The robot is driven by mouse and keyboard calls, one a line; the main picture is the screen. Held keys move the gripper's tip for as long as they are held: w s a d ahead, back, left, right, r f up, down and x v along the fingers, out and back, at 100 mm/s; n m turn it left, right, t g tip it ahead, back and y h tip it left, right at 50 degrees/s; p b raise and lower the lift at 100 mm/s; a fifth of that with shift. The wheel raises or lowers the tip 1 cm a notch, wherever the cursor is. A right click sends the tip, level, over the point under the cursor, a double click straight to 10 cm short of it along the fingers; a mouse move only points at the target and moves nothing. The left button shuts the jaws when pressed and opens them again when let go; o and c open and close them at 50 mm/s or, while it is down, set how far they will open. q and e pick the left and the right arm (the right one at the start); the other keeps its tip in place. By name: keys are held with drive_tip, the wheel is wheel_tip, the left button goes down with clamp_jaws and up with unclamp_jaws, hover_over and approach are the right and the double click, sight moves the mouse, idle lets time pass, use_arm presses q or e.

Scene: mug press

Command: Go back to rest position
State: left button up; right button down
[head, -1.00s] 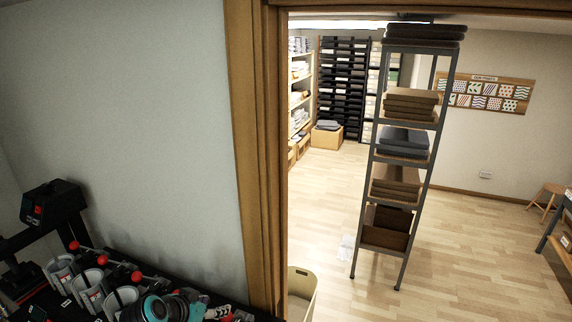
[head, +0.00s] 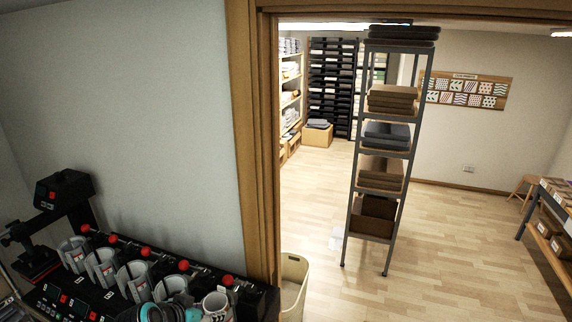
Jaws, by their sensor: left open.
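A black mug press (head: 105,300) runs along the bottom left, with several pale mugs (head: 102,268) held in a row and red-tipped levers (head: 147,252) above them. Another mug (head: 215,305) with dark print is at the row's right end. My left gripper (head: 178,313) shows only in part at the bottom edge, beside teal-ringed parts of my arm, in front of the press. It is open. I cannot tell whether it touches anything. My right gripper is not in view.
A second black press (head: 65,190) stands at the left. A wooden door frame (head: 255,150) borders the opening. A cream bin (head: 293,280) stands just past it. A tall shelf rack (head: 383,150) stands on the open wooden floor beyond. A table (head: 550,235) is at the far right.

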use_arm(q)
drive_tip(key=s+d+f+n+g+y+b, duration=0.1)
drive_tip(key=s+n, duration=0.1)
drive_tip(key=s, duration=0.5)
drive_tip(key=s+d+f+n+y+b, duration=0.1)
drive_tip(key=s+y, duration=0.1)
drive_tip(key=s, duration=0.5)
wheel_tip(320, 180, down, 38)
drive_tip(key=b, duration=3.8)
drive_tip(key=shift+w, duration=0.2)
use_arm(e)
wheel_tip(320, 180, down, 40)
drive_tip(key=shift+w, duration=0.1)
